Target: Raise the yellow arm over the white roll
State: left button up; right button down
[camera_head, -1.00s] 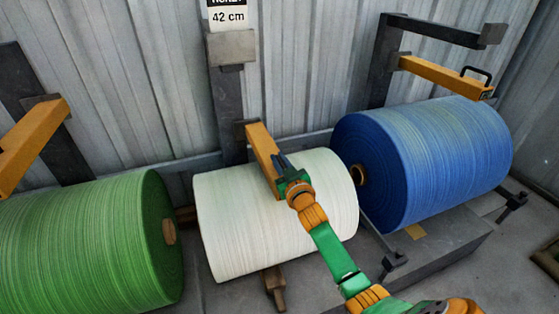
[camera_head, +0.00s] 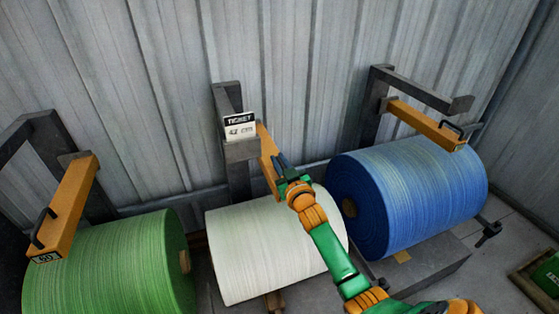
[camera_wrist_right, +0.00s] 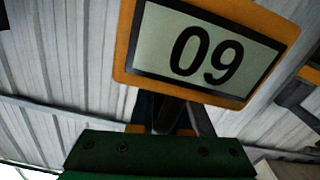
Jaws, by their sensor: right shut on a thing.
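The yellow arm (camera_head: 266,149) hangs from the dark post at the middle, partly hidden behind the post's bracket and my gripper. The white roll (camera_head: 265,252) lies below it on its stand. My right gripper (camera_head: 281,170) is shut on the yellow arm near its front end, above the back of the roll. In the right wrist view the yellow-framed end plate (camera_wrist_right: 208,50), with dark digits reading "09" as seen, is close above my green gripper body. The fingertips are hidden there. My left gripper is out of view.
A dark bracket with a ticket sign (camera_head: 240,127) juts out just left of the yellow arm. A green roll (camera_head: 110,265) and a blue roll (camera_head: 415,195) flank the white one, each with its own yellow arm. A corrugated wall (camera_head: 280,60) stands behind.

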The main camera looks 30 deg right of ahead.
jog(key=shift+r+t, duration=0.3)
jog(key=shift+r, duration=0.05)
jog(key=c, duration=0.9)
grip_release()
jog(key=shift+f, duration=0.1)
jog(key=shift+s, duration=0.1)
jog(key=v, duration=0.7)
